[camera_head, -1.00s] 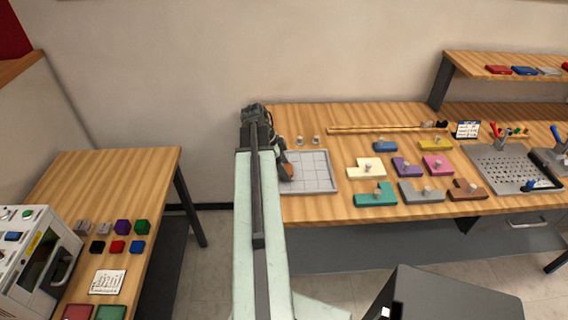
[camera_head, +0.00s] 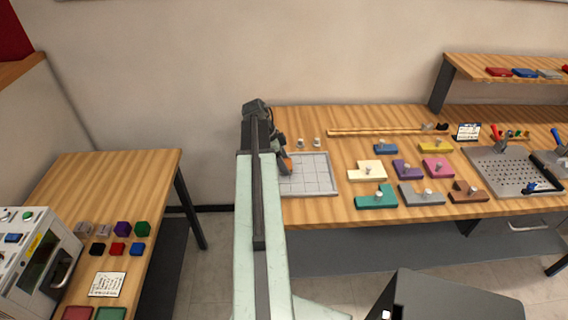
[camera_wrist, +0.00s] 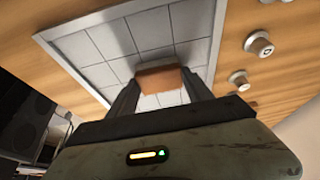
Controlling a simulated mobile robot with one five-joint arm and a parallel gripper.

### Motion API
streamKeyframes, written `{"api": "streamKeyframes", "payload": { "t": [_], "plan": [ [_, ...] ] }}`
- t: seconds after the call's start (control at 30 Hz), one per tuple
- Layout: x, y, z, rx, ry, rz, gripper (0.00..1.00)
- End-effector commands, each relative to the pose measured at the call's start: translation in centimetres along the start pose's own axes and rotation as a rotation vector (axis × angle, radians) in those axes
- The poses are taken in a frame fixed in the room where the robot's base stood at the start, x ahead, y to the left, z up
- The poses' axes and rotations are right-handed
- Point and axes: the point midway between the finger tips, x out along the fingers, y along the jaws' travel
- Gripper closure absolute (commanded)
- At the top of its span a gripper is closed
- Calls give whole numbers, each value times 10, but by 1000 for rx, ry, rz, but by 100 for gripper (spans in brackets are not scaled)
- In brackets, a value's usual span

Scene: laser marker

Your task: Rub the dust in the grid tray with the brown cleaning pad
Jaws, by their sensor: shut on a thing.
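The grid tray (camera_head: 318,178) is a pale square tray with a grey rim on the wooden table, right of my arm in the head view. It also shows in the wrist view (camera_wrist: 88,47), where its gridded floor fills the upper middle. My gripper (camera_wrist: 162,88) is shut on the brown cleaning pad (camera_wrist: 160,76) and holds it over the tray. In the head view the pad (camera_head: 285,162) shows at the tray's left part. I cannot tell whether the pad touches the tray floor. No dust is clear in either view, and my arm hides the tray's left edge.
Two small knobs (camera_head: 317,142) stand behind the tray, and one shows close in the wrist view (camera_wrist: 259,44). Several coloured knobbed blocks (camera_head: 376,196) lie right of the tray. A wooden rod (camera_head: 380,131) lies along the back. A perforated plate (camera_head: 508,172) is farther right.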

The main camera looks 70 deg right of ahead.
Motion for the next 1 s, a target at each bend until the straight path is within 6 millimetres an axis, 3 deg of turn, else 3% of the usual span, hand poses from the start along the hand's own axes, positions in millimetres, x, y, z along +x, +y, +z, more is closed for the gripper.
{"api": "streamKeyframes", "payload": {
  "t": [0.53,1.0],
  "plan": [
    [-55,0,-23,0,0,0,74],
    [-63,0,-26,0,0,0,74]
  ]
}}
